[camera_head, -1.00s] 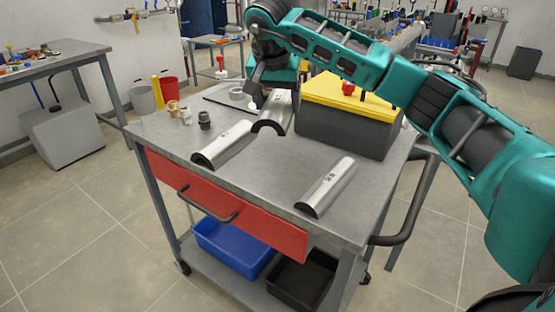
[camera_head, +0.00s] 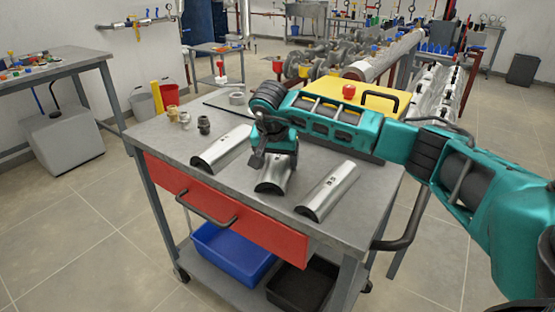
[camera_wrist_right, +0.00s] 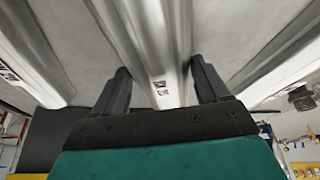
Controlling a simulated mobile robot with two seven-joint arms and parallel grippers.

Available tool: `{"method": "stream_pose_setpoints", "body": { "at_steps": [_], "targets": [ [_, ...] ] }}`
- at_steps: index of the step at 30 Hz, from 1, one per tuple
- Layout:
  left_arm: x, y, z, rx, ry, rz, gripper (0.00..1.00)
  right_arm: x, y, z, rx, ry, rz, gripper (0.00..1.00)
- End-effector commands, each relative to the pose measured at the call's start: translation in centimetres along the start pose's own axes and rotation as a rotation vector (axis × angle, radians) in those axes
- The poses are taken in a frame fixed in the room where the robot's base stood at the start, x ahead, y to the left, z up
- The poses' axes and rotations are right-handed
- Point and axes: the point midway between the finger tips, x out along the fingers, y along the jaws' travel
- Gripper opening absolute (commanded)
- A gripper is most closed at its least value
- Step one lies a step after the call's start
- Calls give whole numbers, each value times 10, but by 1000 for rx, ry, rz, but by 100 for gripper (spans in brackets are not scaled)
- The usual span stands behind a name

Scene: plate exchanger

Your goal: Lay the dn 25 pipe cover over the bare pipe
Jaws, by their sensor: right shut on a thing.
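Three silver half-round pipe covers show over the grey cart top in the head view: a left one (camera_head: 222,149), a middle one (camera_head: 275,182) and a right one (camera_head: 328,189). My right gripper (camera_head: 270,160) is shut on the middle cover. In the right wrist view its two dark fingers (camera_wrist_right: 162,85) stand on either side of that cover (camera_wrist_right: 140,35), which bears a small dark label. I cannot read the sizes surely. Whether the held cover touches the cart top is unclear. I cannot pick out the bare pipe. My left gripper is out of view.
The cart (camera_head: 165,140) also carries a grey box with a yellow lid (camera_head: 375,101) behind my arm and small fittings (camera_head: 184,117) at its left. Pipework (camera_head: 385,58) stands beyond the cart. Floor is open at the front left.

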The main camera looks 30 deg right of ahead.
Motion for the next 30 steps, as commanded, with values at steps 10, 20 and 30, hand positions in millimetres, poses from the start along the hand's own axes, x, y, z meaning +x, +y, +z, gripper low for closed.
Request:
{"method": "stream_pose_setpoints", "body": {
  "at_steps": [10, 20, 30],
  "targets": [
    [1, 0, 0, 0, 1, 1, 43, 2, 0, 1, 0, 0, 0, 85],
    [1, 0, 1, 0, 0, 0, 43, 1, 0, 1, 0, 0, 0, 100],
    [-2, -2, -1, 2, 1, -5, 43, -38, 0, -2, -1, 3, -4, 100]
  ]
}}
